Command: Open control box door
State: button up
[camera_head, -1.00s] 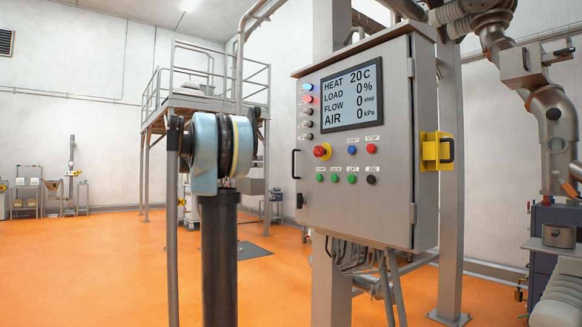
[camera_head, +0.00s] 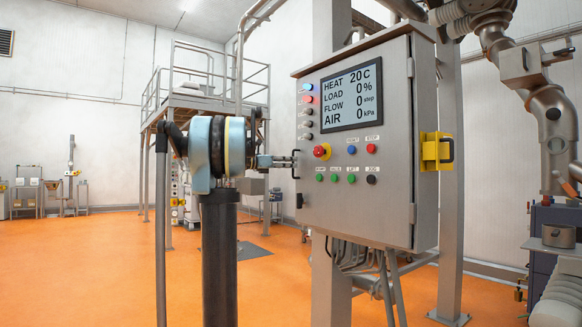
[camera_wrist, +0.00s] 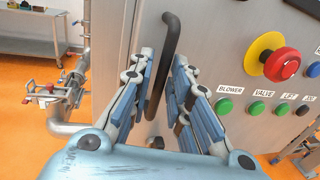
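The grey control box (camera_head: 398,190) has its door (camera_head: 355,218) closed, with a display, buttons and a red emergency stop (camera_head: 321,152). A black bar handle (camera_head: 295,164) sits on the door's left edge; it also shows in the wrist view (camera_wrist: 170,38). My gripper (camera_head: 284,161) is at the handle, coming from the left. In the wrist view my gripper (camera_wrist: 163,62) is open, with one blue-padded finger on each side of the handle. Gaps show between the pads and the handle. My arm hides part of the background.
A yellow bracket with a black handle (camera_head: 437,151) is on the box's right side. Pipes and conduits (camera_head: 365,262) run below the box. A platform (camera_head: 205,95) stands behind at the left. The orange floor (camera_head: 100,270) is clear at the left.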

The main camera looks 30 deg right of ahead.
jog(key=shift+s+d, duration=0.1)
jog(key=shift+d, duration=0.75)
grip_shut()
